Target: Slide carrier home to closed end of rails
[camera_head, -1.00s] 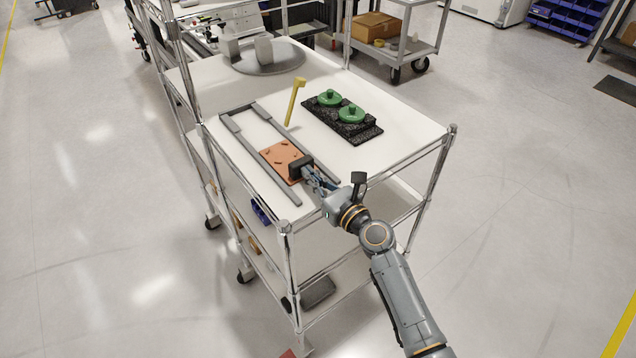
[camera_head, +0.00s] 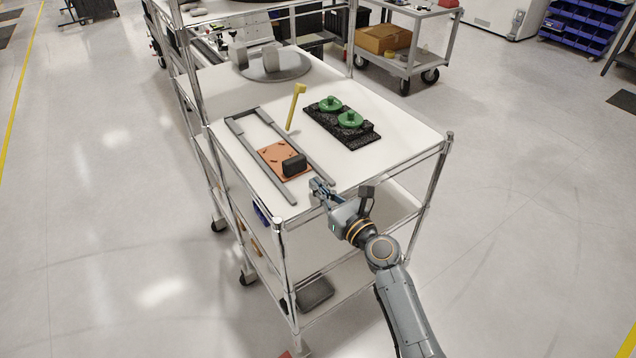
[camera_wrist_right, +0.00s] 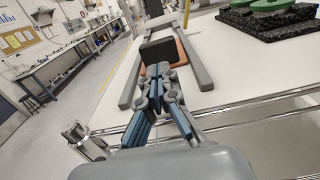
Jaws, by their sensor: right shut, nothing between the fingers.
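The carrier is an orange-brown plate (camera_head: 272,154) with an upright black block (camera_head: 294,165) at its near end. It lies between two grey rails (camera_head: 305,152) joined by a crossbar at the far end, the closed end. Bare rail lies between plate and crossbar, and the near ends are open. My right gripper (camera_head: 317,186) is shut and empty, just off the near side of the block, by the table's front edge. In the right wrist view the fingertips (camera_wrist_right: 158,70) point at the block (camera_wrist_right: 160,50), which hides most of the plate (camera_wrist_right: 181,49). My left gripper is not in view.
A yellow upright handle (camera_head: 296,106) stands just right of the rails. A black base (camera_head: 361,140) with two green round knobbed parts sits further right. A grey round plate (camera_head: 290,70) with grey blocks is at the back. Chrome posts (camera_head: 435,185) mark the cart's corners.

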